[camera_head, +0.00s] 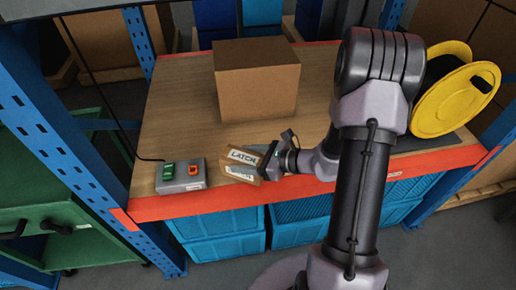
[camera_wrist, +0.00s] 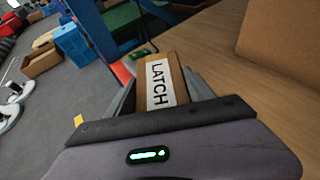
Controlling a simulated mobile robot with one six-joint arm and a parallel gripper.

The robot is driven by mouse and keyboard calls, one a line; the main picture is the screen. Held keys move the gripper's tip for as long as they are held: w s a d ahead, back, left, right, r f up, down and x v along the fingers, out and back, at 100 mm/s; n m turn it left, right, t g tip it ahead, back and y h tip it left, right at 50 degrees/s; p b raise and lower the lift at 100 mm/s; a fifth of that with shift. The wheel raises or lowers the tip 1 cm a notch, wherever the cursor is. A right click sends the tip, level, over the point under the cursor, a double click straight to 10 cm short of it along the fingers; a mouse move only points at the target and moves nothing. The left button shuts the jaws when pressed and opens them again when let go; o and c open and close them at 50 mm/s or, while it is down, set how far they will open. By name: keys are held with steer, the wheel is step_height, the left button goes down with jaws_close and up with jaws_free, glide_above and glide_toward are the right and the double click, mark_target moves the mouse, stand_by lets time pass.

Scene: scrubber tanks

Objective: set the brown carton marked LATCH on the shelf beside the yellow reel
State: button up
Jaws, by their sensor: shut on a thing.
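The brown carton marked LATCH (camera_head: 242,163) is held in my gripper (camera_head: 262,165), above the front edge of the shelf in the head view. In the wrist view the carton (camera_wrist: 160,85) sits between the two fingers of my gripper (camera_wrist: 158,95), its white label facing the camera. The gripper is shut on it. The yellow reel (camera_head: 440,104) stands at the right end of the wooden shelf (camera_head: 180,110), partly hidden behind my arm. A dark mat (camera_head: 440,142) lies under the reel. Whether the carton touches the shelf is not clear.
A large brown box (camera_head: 257,85) stands mid-shelf; it also shows in the wrist view (camera_wrist: 285,45). A grey control box (camera_head: 181,177) with green and red switches sits at the front left. Blue posts (camera_head: 60,130) flank the shelf. Blue crates (camera_head: 220,232) stand below.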

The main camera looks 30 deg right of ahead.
steer(key=s+d+f+m+t+h+p, duration=0.2)
steer(key=s+d+m+h, duration=0.15)
steer(key=d, duration=0.45)
steer(key=s+d+f+m+t+h+p, duration=0.1)
steer(key=s+d+f+m+h+p, duration=0.1)
steer(key=d+m+h, duration=0.35)
steer(key=shift+n+y, duration=0.7)
steer(key=shift+n, duration=0.2)
steer(key=b+x, duration=0.1)
steer(key=x, duration=0.4)
steer(key=a+b+x, duration=0.1)
steer(key=x, duration=0.4)
steer(key=r+b+x, duration=0.1)
steer(key=b+x, duration=0.1)
steer(key=x, duration=0.4)
steer(key=shift+w+a+r, duration=0.1)
steer(key=shift+w+a, duration=0.1)
steer(key=shift+w, duration=0.05)
steer(key=shift+t, duration=0.3)
steer(key=shift+f, duration=0.2)
steer(key=o, duration=1.7)
steer(key=shift+c, duration=0.2)
steer(key=shift+r, duration=0.1)
